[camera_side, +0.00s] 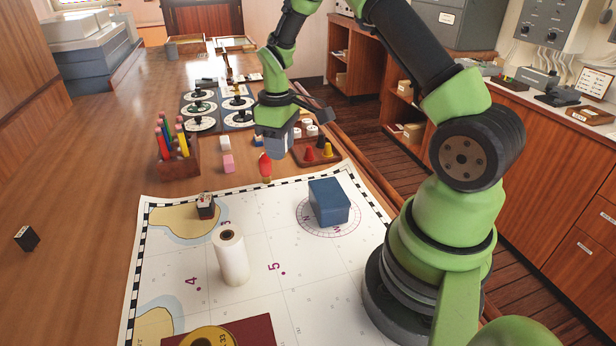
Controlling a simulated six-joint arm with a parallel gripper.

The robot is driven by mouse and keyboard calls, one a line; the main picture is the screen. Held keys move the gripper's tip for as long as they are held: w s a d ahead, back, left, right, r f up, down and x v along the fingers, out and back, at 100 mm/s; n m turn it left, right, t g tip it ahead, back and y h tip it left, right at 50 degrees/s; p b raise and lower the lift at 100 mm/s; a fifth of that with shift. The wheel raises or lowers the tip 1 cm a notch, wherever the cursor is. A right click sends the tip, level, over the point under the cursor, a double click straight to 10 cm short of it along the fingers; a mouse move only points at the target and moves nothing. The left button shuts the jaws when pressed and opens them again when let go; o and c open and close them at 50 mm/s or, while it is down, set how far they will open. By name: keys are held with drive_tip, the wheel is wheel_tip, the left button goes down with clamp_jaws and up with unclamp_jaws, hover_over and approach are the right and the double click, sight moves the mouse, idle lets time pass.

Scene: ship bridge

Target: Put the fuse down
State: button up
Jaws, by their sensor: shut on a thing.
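My gripper (268,152) points down over the far edge of the chart and is shut on a small red piece with a tan lower end, which I take to be the fuse (265,167). The fuse hangs roughly upright below the fingers. Its upper part is hidden by the gripper. I cannot tell whether its lower end touches the surface.
The table's left is mostly clear.

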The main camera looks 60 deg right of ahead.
drive_tip(key=s+d, duration=0.5)
drive_tip(key=d, duration=0.5)
hover_over(325, 176)
drive_tip(key=shift+n, duration=0.3)
wheel_tip(325, 176, down, 5)
drive_tip(key=shift+f, duration=2.45)
drive_tip(key=shift+f, duration=0.1)
drive_tip(key=o, duration=0.9)
